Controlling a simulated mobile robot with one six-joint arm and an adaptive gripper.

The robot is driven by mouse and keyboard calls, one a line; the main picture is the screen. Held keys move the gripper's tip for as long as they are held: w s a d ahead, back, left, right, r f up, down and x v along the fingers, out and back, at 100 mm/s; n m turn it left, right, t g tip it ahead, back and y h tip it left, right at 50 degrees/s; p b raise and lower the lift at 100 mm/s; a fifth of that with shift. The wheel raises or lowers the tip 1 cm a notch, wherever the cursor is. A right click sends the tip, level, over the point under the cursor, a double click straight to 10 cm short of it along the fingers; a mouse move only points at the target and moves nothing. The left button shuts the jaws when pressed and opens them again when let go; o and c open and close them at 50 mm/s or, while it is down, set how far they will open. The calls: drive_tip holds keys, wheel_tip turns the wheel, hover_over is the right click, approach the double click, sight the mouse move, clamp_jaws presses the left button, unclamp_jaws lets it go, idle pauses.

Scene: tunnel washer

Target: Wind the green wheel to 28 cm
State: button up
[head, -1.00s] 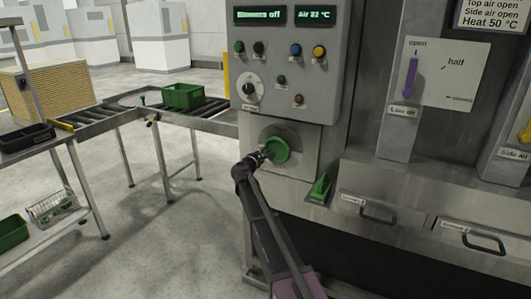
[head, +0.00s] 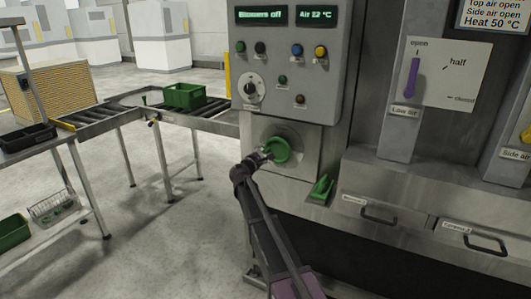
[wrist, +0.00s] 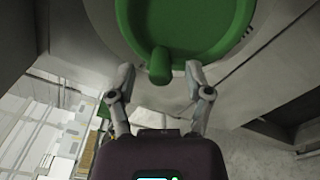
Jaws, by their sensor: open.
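The green wheel (head: 277,149) is mounted on a light plate on the front of the grey machine, below the control panel. It also shows large in the wrist view (wrist: 190,30), with a short green knob (wrist: 160,66) at its lower left edge. My gripper (head: 264,155) is at the left side of the wheel in the head view. In the wrist view my gripper (wrist: 160,75) is open, with one finger on each side of the knob. I cannot tell whether the fingers touch it. The wheel's scale is not readable.
The control panel (head: 292,65) with its buttons and displays is above the wheel. A green lever (head: 321,187) sits on a ledge to its right. A roller conveyor (head: 205,112) with a green crate (head: 184,95) stands to the left. Open floor (head: 180,210) lies between.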

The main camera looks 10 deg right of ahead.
drive_tip(key=v, duration=1)
drive_tip(key=shift+s, duration=0.15)
drive_tip(key=s+d+f+m+g+y, duration=0.1)
drive_tip(key=s+d+f+m+g, duration=0.4)
drive_tip(key=s, duration=0.3)
drive_tip(key=s+d+f+m+g+y, duration=0.1)
drive_tip(key=s+d+f+m+g, duration=0.2)
drive_tip(key=s+d+f+m, duration=0.4)
drive_tip(key=s+a+f+m+g+y, duration=0.1)
drive_tip(key=s+m+g+y, duration=0.1)
drive_tip(key=s, duration=0.5)
drive_tip(key=s+a+f+m+g+y+p, duration=0.1)
drive_tip(key=s+f+g+y, duration=0.1)
drive_tip(key=s, duration=0.5)
drive_tip(key=s+a+f+m+g+y+p, duration=0.1)
drive_tip(key=s+a+m+g+y, duration=0.1)
drive_tip(key=s+y, duration=0.2)
drive_tip(key=s, duration=0.3)
drive_tip(key=shift+s+f+m+g+y, duration=0.3)
drive_tip(key=shift+f, duration=0.05)
